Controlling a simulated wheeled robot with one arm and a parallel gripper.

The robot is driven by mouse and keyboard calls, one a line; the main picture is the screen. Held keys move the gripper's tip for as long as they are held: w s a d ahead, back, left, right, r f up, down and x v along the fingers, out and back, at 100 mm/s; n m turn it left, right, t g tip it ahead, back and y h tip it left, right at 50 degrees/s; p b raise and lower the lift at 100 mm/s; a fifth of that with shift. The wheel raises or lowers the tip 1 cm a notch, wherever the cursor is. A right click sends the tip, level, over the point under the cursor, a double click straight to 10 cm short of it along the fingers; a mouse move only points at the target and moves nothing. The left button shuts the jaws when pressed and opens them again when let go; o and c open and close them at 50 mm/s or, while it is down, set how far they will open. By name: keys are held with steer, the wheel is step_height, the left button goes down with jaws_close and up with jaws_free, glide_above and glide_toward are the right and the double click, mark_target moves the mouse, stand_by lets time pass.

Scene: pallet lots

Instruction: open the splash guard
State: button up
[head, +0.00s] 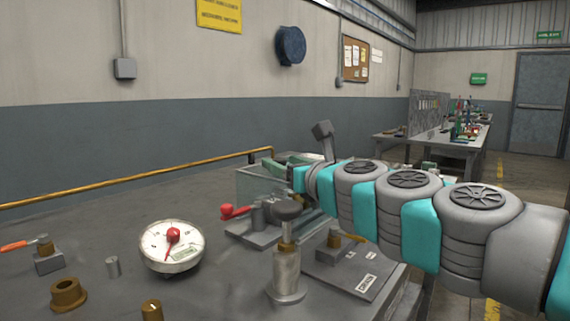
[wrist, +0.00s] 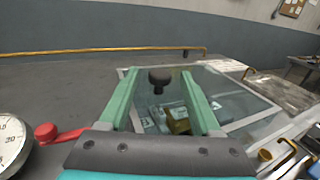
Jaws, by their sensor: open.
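The splash guard (wrist: 238,92) is a clear pane in a pale frame, seen in the wrist view ahead of and below my gripper. Part of it shows in the head view as a clear panel (head: 258,186) at the bench's far side, partly hidden by my arm. A dark round knob (wrist: 159,76) appears between my green fingers in the wrist view; whether it is fixed to the guard is unclear. My gripper (wrist: 160,74) is open, with one finger on each side of the knob and no clear contact. Boxes (wrist: 178,120) show through the pane.
A red-handled lever (wrist: 46,132) and a dial gauge (head: 172,246) are left of my gripper. A black-topped post (head: 287,250) and a brass-handled valve (head: 340,238) stand near my arm. A yellow rail (head: 130,180) runs along the back.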

jaws_close()
stand_by(0.4)
stand_by(0.9)
